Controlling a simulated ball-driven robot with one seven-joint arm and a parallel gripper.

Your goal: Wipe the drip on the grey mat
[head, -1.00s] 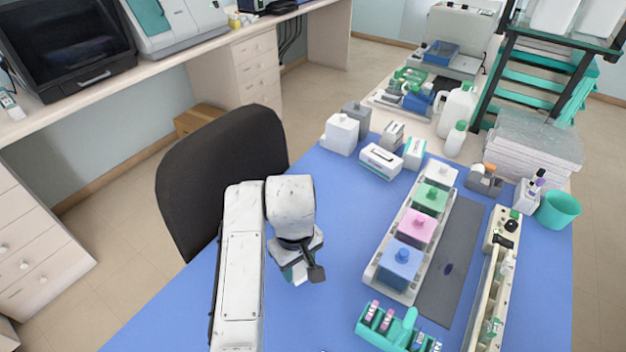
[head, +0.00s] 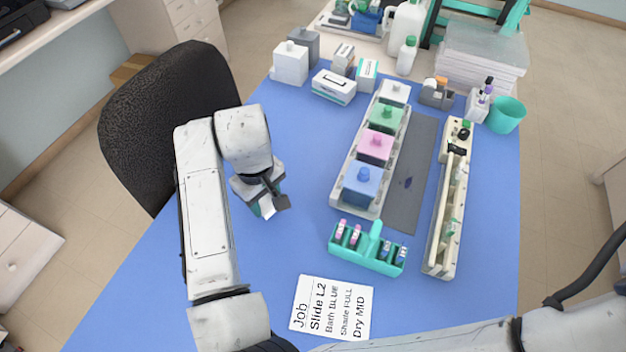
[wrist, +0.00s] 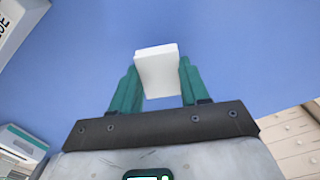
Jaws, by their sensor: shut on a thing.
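The drip (head: 408,183) is a small dark purple spot on the grey mat (head: 402,215). The mat is a long strip lying on the blue bench top, right of the row of lidded baths. My gripper (head: 267,208) is left of the baths, over the blue bench and well apart from the mat. It is shut on a white wipe (head: 268,206). In the wrist view the white wipe (wrist: 158,70) is a pale block between the green fingers of my gripper (wrist: 158,85), with blue surface beyond it.
A tray of blue, pink, green and white baths (head: 363,185) stands between my gripper and the mat. A cream rack (head: 434,262) borders the mat's right side. A teal slide holder (head: 350,256) and a job card (head: 331,308) lie in front.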

